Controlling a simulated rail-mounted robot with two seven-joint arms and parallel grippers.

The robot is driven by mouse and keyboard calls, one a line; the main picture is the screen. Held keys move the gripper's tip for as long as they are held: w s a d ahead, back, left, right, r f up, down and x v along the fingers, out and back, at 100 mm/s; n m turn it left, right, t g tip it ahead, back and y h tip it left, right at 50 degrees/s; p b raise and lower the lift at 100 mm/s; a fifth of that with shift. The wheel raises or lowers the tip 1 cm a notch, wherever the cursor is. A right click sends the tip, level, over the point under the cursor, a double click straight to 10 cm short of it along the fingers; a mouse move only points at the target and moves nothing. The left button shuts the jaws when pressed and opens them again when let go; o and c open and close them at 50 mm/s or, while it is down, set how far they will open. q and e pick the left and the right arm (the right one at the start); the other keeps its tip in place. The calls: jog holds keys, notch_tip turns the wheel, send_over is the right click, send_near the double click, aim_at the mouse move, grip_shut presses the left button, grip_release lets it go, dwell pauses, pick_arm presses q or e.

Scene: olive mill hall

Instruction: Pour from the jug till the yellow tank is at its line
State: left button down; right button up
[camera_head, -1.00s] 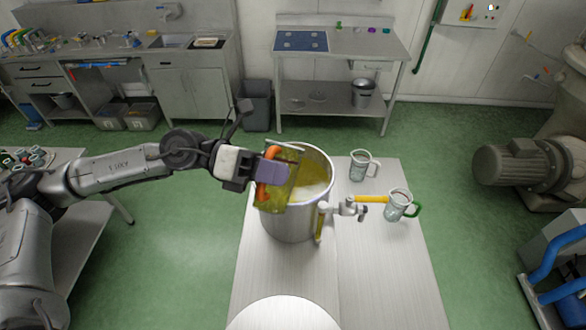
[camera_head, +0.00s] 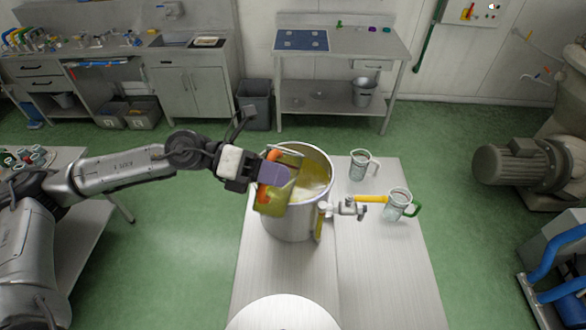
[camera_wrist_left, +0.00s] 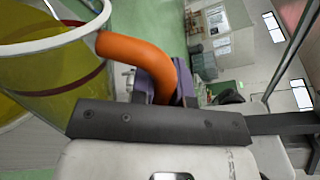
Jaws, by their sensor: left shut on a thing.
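The jug (camera_head: 270,203) is clear with an orange handle (camera_wrist_left: 145,58) and holds yellow-green oil. It is tilted at the left rim of the steel tank (camera_head: 290,228). My left gripper (camera_head: 274,175) is shut on the jug's handle. The left wrist view shows the jug's wall (camera_wrist_left: 62,72) with a dark red line around it. Yellow liquid shows inside the tank. A yellow upright strip (camera_head: 319,228) is on the tank's front beside the tap (camera_head: 346,208). The tank's line and its level against it are too small to read. My right gripper is not in view.
The tank stands on a steel table (camera_head: 375,265). A clear mug (camera_head: 358,167) stands behind right of it. A mug with a green handle (camera_head: 397,206) is near the tap's yellow lever (camera_head: 371,199). The table's front right is clear.

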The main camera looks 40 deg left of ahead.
pick_arm(q)
jog(key=shift+w+f, duration=0.1)
jog(key=shift+f, duration=0.05)
jog(key=shift+w+a+n+g+p, duration=0.15)
jog(key=shift+w+n+g+p, duration=0.2)
jog(key=shift+n+p, duration=0.65)
dwell(1.5)
jog(key=shift+w+r+n+p, duration=0.2)
jog(key=shift+w+n+p, duration=0.1)
jog(key=shift+p, duration=0.35)
dwell(0.8)
